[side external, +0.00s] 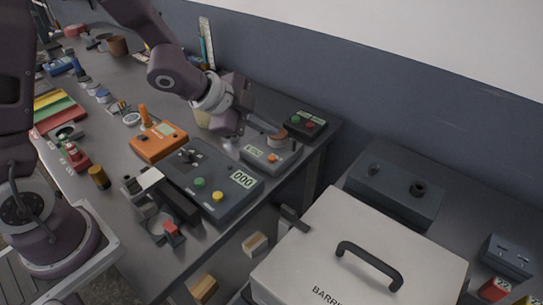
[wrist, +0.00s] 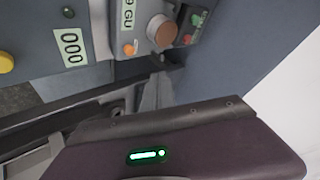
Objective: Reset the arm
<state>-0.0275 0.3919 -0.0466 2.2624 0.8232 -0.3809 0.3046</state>
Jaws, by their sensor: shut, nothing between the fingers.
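My gripper (side external: 266,126) is over the far right end of the grey bench, close above a small grey device (side external: 270,157) with a display and an orange button. The device also shows in the wrist view (wrist: 140,22), with a round brown part (wrist: 162,30) on it. My fingers look shut with nothing between them. In the wrist view they are a grey wedge (wrist: 156,92) below the device. I cannot tell whether they touch anything.
A dark box with a 000 display (side external: 222,189) and an orange meter (side external: 158,142) stand left of the device. A black box (side external: 305,124) with red and green buttons is behind it. A white handled case (side external: 335,245) is front right. A blue-grey wall is behind.

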